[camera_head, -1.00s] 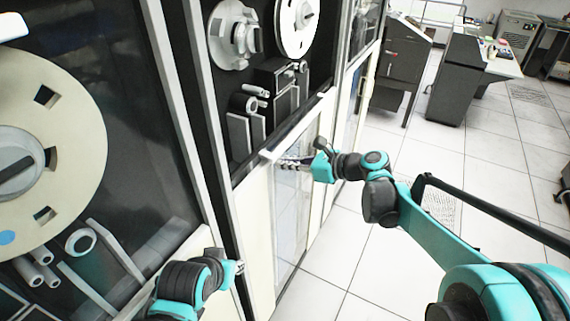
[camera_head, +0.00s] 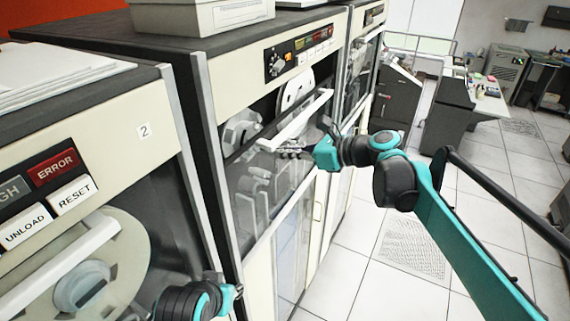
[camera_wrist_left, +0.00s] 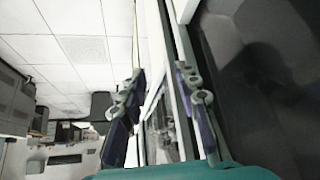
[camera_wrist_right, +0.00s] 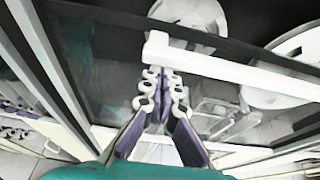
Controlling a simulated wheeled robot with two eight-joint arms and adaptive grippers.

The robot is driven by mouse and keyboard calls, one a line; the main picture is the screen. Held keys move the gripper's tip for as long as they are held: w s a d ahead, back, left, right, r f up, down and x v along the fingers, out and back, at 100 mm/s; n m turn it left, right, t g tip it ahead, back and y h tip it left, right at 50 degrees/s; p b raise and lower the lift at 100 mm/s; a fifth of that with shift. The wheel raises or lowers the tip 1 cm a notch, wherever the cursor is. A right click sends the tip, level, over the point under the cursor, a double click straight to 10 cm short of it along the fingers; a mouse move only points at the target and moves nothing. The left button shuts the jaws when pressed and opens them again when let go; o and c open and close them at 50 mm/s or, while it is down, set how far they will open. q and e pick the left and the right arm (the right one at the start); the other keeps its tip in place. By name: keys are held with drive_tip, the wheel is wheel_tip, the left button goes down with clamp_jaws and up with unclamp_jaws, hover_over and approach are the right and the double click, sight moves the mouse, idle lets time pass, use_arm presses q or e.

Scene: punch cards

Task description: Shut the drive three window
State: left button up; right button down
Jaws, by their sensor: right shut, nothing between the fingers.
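The drive three window (camera_head: 262,195) is a clear sliding pane with a white handle bar (camera_head: 296,120) along its top edge. It stands partway up; reels show uncovered above the bar. My right gripper (camera_head: 292,150) is shut and empty just below the bar. In the right wrist view its fingertips (camera_wrist_right: 162,75) are close under the white bar (camera_wrist_right: 225,68); touching looks likely but I cannot be certain. My left gripper (camera_head: 238,290) is low at the front of the left cabinet. Its fingers (camera_wrist_left: 160,75) are apart, with nothing held.
The left cabinet, marked 2 (camera_head: 144,130), has a large reel (camera_head: 112,270) and lit buttons. A grey box (camera_head: 200,14) sits on the drive three cabinet. Another cabinet stands beyond it. White tiled floor (camera_head: 370,225) is clear to the right.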

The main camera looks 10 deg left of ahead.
wheel_tip(320, 180, up, 11)
drive_tip(key=p, duration=0.5)
drive_tip(key=shift+w+r, duration=0.1)
drive_tip(key=shift+r, duration=0.05)
